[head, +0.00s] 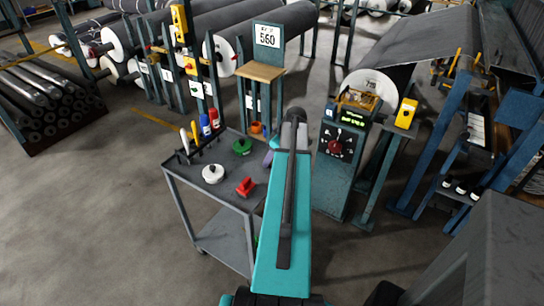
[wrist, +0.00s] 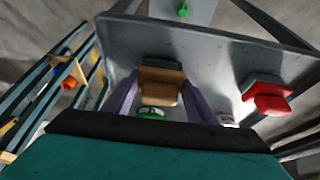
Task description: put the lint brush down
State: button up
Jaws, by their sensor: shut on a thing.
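My gripper (wrist: 160,92) has purple fingers on both sides of a brown, wood-coloured block, which I take to be the lint brush (wrist: 161,76). The gripper is shut on it. In the wrist view the brush shows against the grey top of the cart (wrist: 215,60); I cannot tell whether it touches that top. In the head view my teal arm reaches over the right side of the cart (head: 190,172). One purple finger (head: 268,158) shows beside the arm there, and the brush is hidden.
On the cart top are a red item (head: 246,187), a white round item (head: 213,174) and a green item (head: 241,147). Several upright markers (head: 205,124) line its back left edge. A control post (head: 340,150) stands right of my arm. Bare top shows between the loose items.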

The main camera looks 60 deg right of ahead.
jog(key=shift+f, duration=0.3)
jog(key=o, duration=1)
jog(key=shift+c, duration=0.2)
jog(key=shift+r, duration=0.15)
jog(key=shift+r, duration=0.15)
jog(key=b+v, duration=0.1)
jog(key=v, duration=1.1)
jog(key=shift+b, duration=0.4)
